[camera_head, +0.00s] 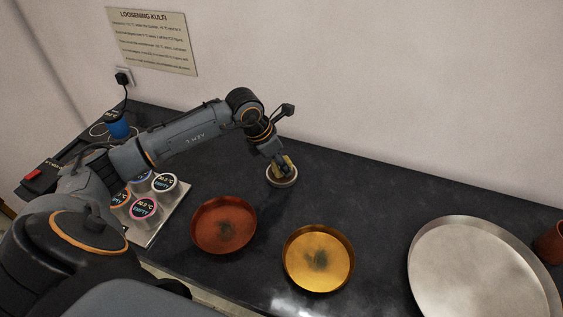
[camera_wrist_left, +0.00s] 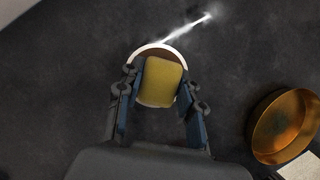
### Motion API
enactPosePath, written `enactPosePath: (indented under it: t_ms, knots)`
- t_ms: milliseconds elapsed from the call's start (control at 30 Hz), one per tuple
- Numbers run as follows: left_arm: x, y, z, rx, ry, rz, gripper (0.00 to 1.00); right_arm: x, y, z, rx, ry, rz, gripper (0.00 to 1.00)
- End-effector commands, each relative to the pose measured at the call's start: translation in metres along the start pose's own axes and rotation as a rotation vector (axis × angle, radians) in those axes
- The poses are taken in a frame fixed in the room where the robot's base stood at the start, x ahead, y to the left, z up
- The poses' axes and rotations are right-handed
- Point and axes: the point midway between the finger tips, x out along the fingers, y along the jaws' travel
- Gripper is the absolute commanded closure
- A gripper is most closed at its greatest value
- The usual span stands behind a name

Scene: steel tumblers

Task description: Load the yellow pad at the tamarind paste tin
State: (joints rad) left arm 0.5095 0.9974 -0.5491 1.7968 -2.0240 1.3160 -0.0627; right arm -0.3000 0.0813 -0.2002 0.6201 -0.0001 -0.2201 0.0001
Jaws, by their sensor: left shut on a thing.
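My left gripper (camera_head: 279,164) is shut on the yellow pad (camera_wrist_left: 161,80); in the left wrist view its two fingers (camera_wrist_left: 160,100) lie along the pad's sides. The pad is over a small round pale-rimmed tin (camera_head: 283,182), which stands on the dark counter behind the two coloured pans. The tin's rim (camera_wrist_left: 159,49) curves around the pad's far end in the left wrist view. I cannot tell whether the pad touches the contents. The tin's inside is mostly hidden by the pad and fingers. My right gripper is not in view.
A red-brown pan (camera_head: 212,240) and a brass pan (camera_head: 294,275) stand in front of the tin. A large steel platter (camera_head: 450,260) and a copper cup (camera_head: 551,247) are at right. Labelled tumblers (camera_head: 164,184) stand on a metal tray (camera_head: 160,232) under my left arm. Dark counter (camera_head: 370,195) is clear right of the tin.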

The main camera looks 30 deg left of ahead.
Motion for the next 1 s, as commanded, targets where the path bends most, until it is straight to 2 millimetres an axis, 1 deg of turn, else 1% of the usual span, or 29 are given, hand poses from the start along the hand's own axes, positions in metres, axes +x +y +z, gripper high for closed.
enactPosePath:
  t_ms: [233, 367, 1000]
  knots:
    - [0.001, -0.001, -0.001, 0.0, 0.004, -0.003, 0.89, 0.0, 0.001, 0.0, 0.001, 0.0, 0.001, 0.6]
    - [-0.004, -0.001, 0.001, 0.0, 0.004, -0.002, 0.89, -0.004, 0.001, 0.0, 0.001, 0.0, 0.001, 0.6]
    - [-0.052, 0.0, 0.022, 0.001, 0.001, -0.001, 0.89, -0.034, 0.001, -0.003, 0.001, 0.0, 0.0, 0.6]
